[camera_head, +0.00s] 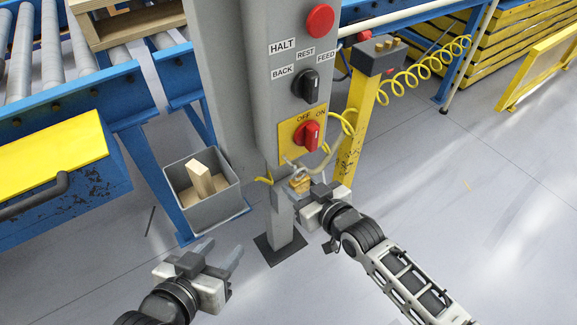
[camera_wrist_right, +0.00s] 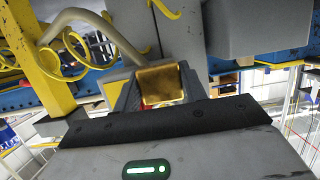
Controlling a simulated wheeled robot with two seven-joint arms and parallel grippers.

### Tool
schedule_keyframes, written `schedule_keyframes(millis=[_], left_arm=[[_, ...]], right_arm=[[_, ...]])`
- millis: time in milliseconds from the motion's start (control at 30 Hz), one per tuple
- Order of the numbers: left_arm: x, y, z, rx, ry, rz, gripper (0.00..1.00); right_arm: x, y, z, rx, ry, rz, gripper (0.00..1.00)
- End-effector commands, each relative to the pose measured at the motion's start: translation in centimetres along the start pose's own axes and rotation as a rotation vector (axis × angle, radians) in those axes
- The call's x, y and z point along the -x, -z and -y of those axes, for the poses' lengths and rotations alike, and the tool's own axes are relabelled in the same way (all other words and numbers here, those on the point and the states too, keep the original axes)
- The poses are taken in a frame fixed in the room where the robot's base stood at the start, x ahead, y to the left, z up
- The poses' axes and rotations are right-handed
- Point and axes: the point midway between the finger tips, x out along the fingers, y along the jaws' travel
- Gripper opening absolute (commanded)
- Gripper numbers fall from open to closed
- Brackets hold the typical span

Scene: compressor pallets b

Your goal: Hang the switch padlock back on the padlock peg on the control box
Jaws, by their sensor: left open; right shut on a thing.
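The grey control box (camera_head: 268,75) has a red button, a black knob and a red switch (camera_head: 307,134) on a yellow OFF/ON plate. My right gripper (camera_head: 304,189) is shut on the brass padlock (camera_head: 299,182), just below the box's lower edge. In the right wrist view, the padlock's brass body (camera_wrist_right: 161,84) sits between the fingers. A pale curved bar, which looks like its shackle (camera_wrist_right: 97,20), arches up and left from it. I cannot make out the padlock peg. My left gripper (camera_head: 222,257) is open and empty, low and left of the box's post.
A grey bin (camera_head: 213,212) with wooden pieces stands left of the post. A yellow post (camera_head: 355,125) with a coiled yellow hose (camera_head: 425,68) stands right of the box. Blue roller conveyor framing (camera_head: 85,100) fills the left.

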Motion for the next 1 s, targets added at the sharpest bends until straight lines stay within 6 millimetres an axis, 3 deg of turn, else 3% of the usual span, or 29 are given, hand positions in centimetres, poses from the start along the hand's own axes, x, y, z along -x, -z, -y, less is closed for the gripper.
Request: schedule_keyframes(millis=[533,1000], left_arm=[[0.8,1.5,-0.2,0.0,0.0,0.0,0.45],[0.9,1.5,-0.2,0.0,0.0,0.0,0.45]], right_arm=[[2.6,-0.6,0.0,0.0,0.0,0.001,0.18],[2.8,-0.7,0.0,0.0,0.0,-0.001,0.18]])
